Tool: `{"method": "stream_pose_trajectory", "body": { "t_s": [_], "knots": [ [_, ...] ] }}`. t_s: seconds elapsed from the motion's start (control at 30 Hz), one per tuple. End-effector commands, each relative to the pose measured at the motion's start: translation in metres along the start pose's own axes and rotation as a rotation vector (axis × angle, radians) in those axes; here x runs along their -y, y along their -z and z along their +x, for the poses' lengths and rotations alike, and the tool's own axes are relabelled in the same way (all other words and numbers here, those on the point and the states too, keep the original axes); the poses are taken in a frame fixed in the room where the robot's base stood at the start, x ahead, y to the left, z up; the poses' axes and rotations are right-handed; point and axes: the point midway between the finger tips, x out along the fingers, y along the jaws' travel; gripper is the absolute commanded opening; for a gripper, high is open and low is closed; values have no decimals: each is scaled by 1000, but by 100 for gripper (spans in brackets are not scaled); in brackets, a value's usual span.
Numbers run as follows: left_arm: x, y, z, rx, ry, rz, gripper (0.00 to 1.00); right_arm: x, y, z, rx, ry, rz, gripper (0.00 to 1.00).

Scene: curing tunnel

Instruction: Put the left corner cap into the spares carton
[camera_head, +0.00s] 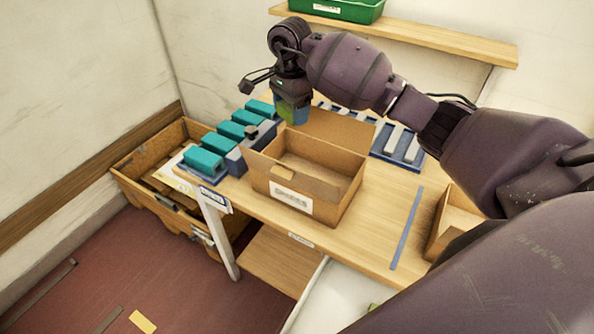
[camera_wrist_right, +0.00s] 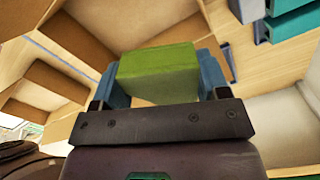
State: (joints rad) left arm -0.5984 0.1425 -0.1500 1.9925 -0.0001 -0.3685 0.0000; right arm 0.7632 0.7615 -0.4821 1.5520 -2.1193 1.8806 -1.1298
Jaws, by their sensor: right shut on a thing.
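My right gripper (camera_head: 293,112) is shut on a green block-shaped cap (camera_wrist_right: 157,72), with a blue finger on each side of it in the right wrist view. In the head view the gripper points down above the back left edge of the open cardboard carton (camera_head: 331,207). The carton has a white label on its front, its flaps are folded out, and the visible inside looks empty. Cardboard walls and flaps also show in the right wrist view (camera_wrist_right: 100,30). My left gripper is not in view.
Several teal blocks (camera_head: 204,160) stand in a row left of the carton. A blue rack with pale bars (camera_head: 398,146) lies behind it. Another box (camera_head: 452,218) sits at the right. A brown bin (camera_head: 150,155) stands at the left below the table. A green bin (camera_head: 340,10) is on the shelf.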

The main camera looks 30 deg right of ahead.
Motion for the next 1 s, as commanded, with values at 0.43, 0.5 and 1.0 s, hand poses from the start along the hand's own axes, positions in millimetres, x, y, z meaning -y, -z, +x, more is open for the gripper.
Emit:
{"method": "stream_pose_trajectory", "body": {
  "t_s": [0.43, 0.5, 1.0],
  "knots": [
    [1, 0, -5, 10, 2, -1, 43, -1, -1, 97, 3, -5, 2, 46],
    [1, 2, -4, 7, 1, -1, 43, -1, -1, 112, 3, -5, 1, 46],
    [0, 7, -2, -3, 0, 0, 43, -1, 0, 160, 1, -4, 2, 46]
  ]
}}
